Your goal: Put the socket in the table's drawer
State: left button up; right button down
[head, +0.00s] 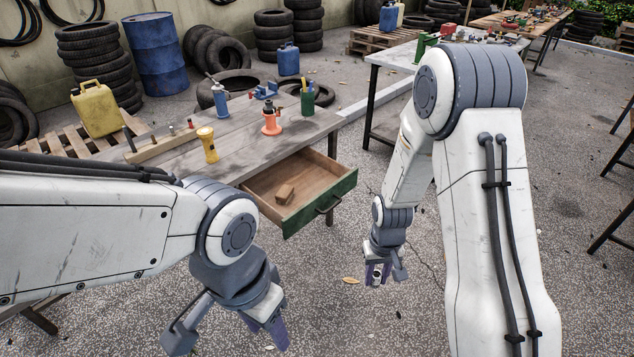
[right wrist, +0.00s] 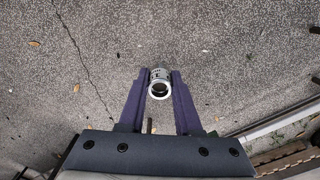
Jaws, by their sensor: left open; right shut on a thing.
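The socket (right wrist: 160,83) is a short silver metal cylinder with an open end, held between the purple fingers of my right gripper (right wrist: 160,92) in the right wrist view. In the head view my right gripper (head: 377,274) hangs over the pavement, to the right of the open drawer and apart from it. The drawer (head: 335,193) has a green front with a dark handle and is pulled out of the wooden table (head: 240,135). A small wooden block lies in the drawer. My left gripper (head: 262,340) is open and empty at the lower left, in front of the table.
On the table stand an orange bottle jack (head: 271,122), a green cup of tools (head: 307,98), a yellow flashlight (head: 208,146), a blue bottle (head: 220,100) and a wooden holder (head: 165,145). Another table (head: 400,55) stands behind. The pavement between my grippers is clear.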

aim_at(308, 182)
jog(key=z, duration=0.65)
jog(key=i, duration=1.2)
jog(key=u, duration=0.7)
jog(key=i, duration=0.65)
jog(key=u, duration=0.65)
